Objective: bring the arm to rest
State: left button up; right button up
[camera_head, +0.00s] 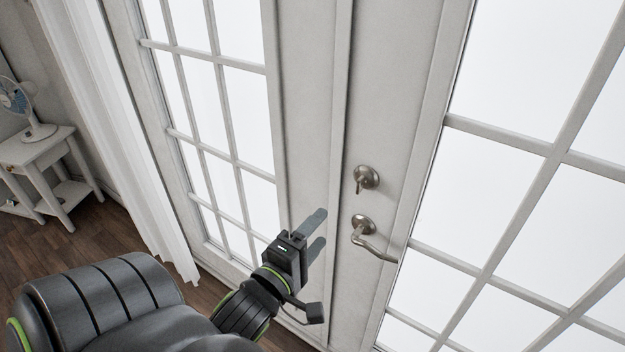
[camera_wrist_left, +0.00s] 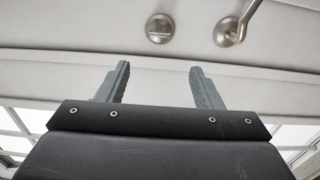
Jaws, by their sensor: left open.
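My left gripper (camera_head: 313,236) is in front of the white double door, just left of the metal lever handle (camera_head: 372,238) and apart from it. Its two fingers are spread and nothing is between them. In the left wrist view the open fingers (camera_wrist_left: 160,83) point toward the white door frame. The handle also shows in the left wrist view (camera_wrist_left: 232,30), beyond the fingers to the right, and the round deadbolt (camera_wrist_left: 160,28) is beyond them near the middle. In the head view the deadbolt (camera_head: 366,178) is above the handle. My right gripper is not in view.
The glazed double door (camera_head: 400,100) looks shut and stands close in front of my left arm. A white curtain (camera_head: 115,130) hangs at the left. A small white side table (camera_head: 40,150) with a fan (camera_head: 20,105) stands at the far left. Some wooden floor (camera_head: 95,240) is bare.

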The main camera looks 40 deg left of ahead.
pick_arm(q)
jog(key=shift+s, duration=0.4)
dwell(0.3)
